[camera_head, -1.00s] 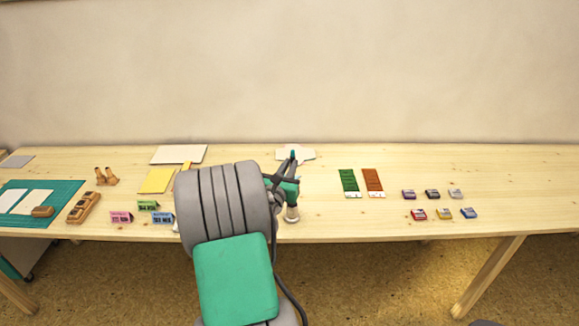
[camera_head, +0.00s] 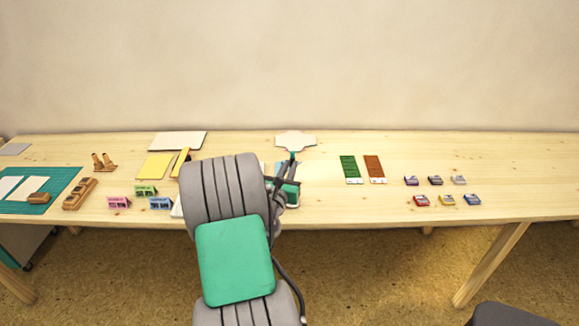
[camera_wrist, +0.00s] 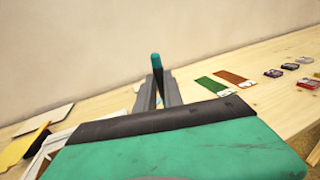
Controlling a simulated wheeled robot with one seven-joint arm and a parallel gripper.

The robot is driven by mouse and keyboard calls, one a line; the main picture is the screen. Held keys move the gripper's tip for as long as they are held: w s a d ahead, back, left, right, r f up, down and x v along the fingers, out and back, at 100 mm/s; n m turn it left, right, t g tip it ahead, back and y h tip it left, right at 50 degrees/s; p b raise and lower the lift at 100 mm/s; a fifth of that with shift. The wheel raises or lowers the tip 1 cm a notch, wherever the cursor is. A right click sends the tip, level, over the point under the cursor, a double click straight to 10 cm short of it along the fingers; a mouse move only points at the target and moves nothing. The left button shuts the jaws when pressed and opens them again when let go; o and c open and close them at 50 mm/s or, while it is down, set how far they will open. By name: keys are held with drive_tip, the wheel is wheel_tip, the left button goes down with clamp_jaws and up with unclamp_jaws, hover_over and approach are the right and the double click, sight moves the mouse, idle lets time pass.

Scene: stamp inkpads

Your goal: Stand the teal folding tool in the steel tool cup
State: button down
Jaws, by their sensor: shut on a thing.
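The teal folding tool (camera_wrist: 156,64) stands upright in the wrist view, its teal tip up and a dark part below. My gripper (camera_wrist: 158,92) is shut on it, with a grey finger on each side of the dark part. In the head view the tool's teal tip (camera_head: 292,156) shows just above my gripper (camera_head: 288,172), in front of the pale plate. The tool's lower end is hidden by my gripper body. I cannot make out the steel tool cup in either current view; my arm covers part of the table.
The pale plate (camera_head: 296,140) lies at the back. Green (camera_head: 350,169) and brown (camera_head: 374,169) strips lie right of my gripper, with several inkpads (camera_head: 436,181) further right. Yellow sheets (camera_head: 154,165), small colored boxes (camera_head: 145,190) and a wooden holder (camera_head: 79,194) are left. The far right tabletop is clear.

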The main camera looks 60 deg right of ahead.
wheel_tip(320, 180, down, 4)
drive_tip(key=b, duration=0.2)
drive_tip(key=shift+f+b, duration=0.2)
drive_tip(key=shift+b, duration=0.2)
drive_tip(key=c, duration=1.4)
unclamp_jaws()
drive_tip(key=shift+a, duration=0.1)
drive_tip(key=a, duration=0.2)
drive_tip(key=s+a+b, duration=0.1)
drive_tip(key=a, duration=0.4)
drive_tip(key=shift+s+a, duration=0.25)
